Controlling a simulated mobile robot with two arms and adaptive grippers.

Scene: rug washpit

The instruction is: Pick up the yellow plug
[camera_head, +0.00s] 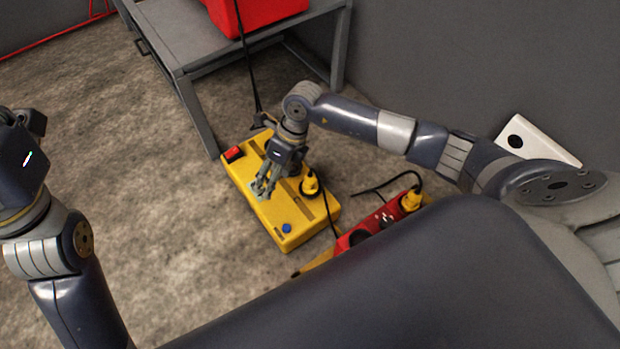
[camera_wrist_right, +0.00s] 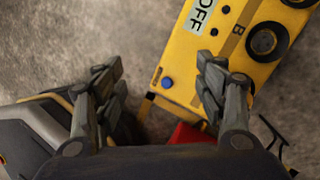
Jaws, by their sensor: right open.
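Two yellow plugs show in the head view. One yellow plug (camera_head: 311,185) sits on the right side of the yellow socket box (camera_head: 291,240), with a dark cable by it. Another yellow plug (camera_head: 411,200) stands at the right end of a red power strip (camera_head: 381,220). My right gripper (camera_head: 264,187) is open and empty above the yellow box, left of the first plug. In the right wrist view its fingers (camera_wrist_right: 160,75) are spread, with the box beyond them; I cannot make out a plug there. Of my left arm only links show; its fingers are out of view.
The box has a red switch (camera_head: 234,154) and a blue button (camera_head: 287,228). A grey metal table (camera_head: 200,48) carrying a red container (camera_head: 262,12) stands behind. A white panel with a dark hole (camera_head: 537,140) is near the wall. The floor at left is clear.

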